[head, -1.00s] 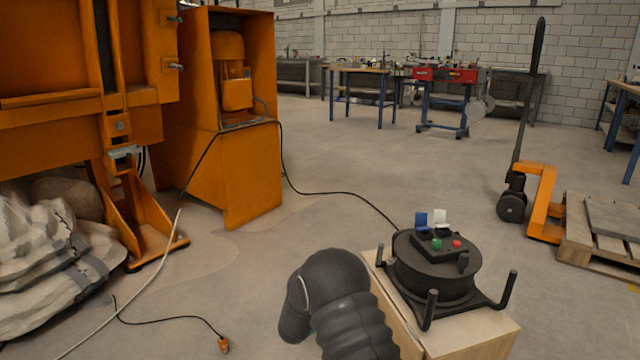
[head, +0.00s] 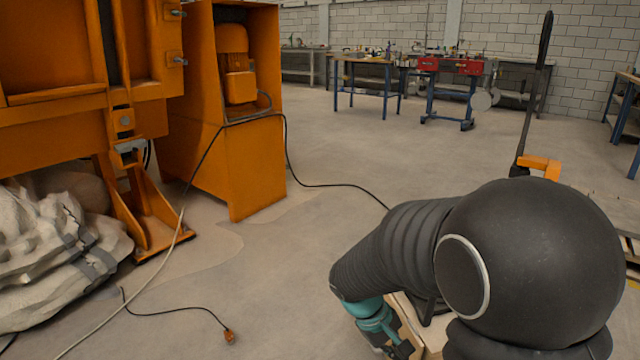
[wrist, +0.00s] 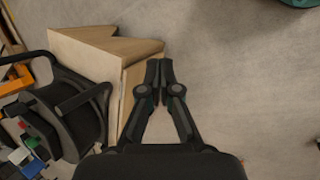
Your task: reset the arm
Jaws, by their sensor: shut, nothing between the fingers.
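My gripper (wrist: 159,72) is in the middle of the wrist view. Its two dark fingers meet at the tips, with nothing between them. The fingers point over bare floor, just right of a wooden box. In the head view my dark sleeved arm covers the lower right. The lower part of the wrist, teal and dark, shows below the sleeve, and the fingertips are not clear there.
An orange machine (head: 230,150) stands left in the head view. A cable plug (head: 229,337) lies on the floor. Open floor (head: 330,220) lies between.

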